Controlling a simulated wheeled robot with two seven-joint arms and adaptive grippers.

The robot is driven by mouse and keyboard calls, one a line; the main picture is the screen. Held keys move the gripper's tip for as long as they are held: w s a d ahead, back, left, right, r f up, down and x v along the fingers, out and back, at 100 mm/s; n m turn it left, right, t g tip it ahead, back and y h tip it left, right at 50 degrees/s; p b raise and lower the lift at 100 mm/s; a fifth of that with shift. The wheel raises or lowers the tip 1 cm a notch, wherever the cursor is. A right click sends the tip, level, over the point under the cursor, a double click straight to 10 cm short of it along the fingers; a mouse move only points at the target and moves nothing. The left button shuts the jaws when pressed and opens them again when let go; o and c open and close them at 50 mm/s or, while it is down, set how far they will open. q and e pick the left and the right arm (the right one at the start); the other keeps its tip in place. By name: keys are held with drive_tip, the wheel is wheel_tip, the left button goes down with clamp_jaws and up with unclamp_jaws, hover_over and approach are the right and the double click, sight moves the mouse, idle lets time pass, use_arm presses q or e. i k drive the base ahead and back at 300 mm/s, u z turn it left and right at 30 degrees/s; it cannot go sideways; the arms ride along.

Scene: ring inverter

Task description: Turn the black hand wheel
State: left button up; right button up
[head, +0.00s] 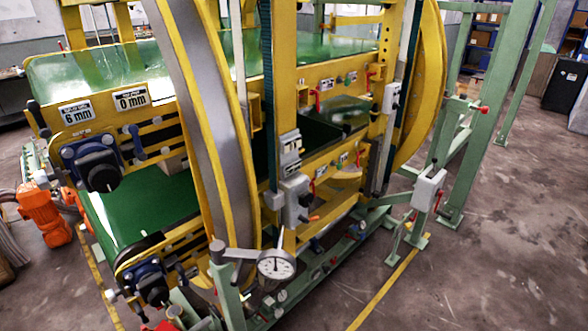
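I cannot pick out a black hand wheel with certainty. A dark round part (103,172) sits on a blue mount at the left end of the upper green conveyor. A similar dark part (152,289) sits lower, at the end of the lower conveyor. Neither of my grippers shows in the head view.
The large yellow ring (190,95) and its frame fill the middle. Green posts (485,110) stand at the right. A grey box with a red lever (428,188) stands near them. An orange motor (44,214) is at the left. The floor at the lower right is clear.

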sight(306, 198)
drive_tip(key=u, duration=0.55)
drive_tip(key=i, duration=0.8)
drive_tip(key=z, duration=0.3)
